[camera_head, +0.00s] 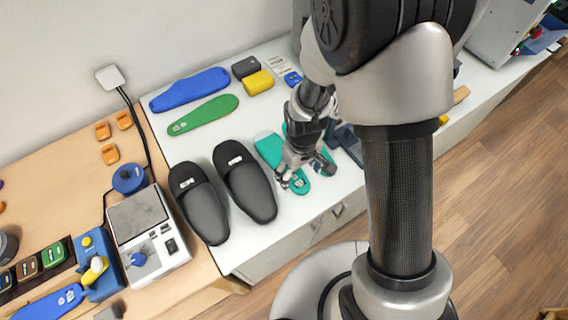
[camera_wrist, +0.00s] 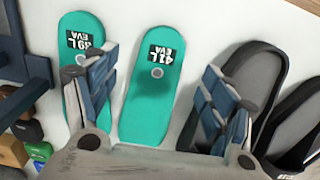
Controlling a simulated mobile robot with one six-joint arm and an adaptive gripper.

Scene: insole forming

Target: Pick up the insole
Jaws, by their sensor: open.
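Two teal insoles lie flat on the white tabletop, side by side. In the wrist view, the insole marked "41 L EVA" (camera_wrist: 152,105) lies between my open fingers, and the one marked "39 L EVA" (camera_wrist: 82,32) lies to its left, partly covered by my left finger. My gripper (camera_wrist: 160,75) is open and empty above them. In the head view, my gripper (camera_head: 306,173) is over the insoles and hides part of them. The 41 L insole (camera_head: 268,148) shows on the side nearest the black shoes.
Two black slip-on shoes (camera_head: 245,180) stand close beside the insoles. Blue (camera_head: 188,90) and green (camera_head: 203,115) insole shapes lie farther back, with a yellow block (camera_head: 258,82). A scale (camera_head: 140,222) stands on the wooden table to the left.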

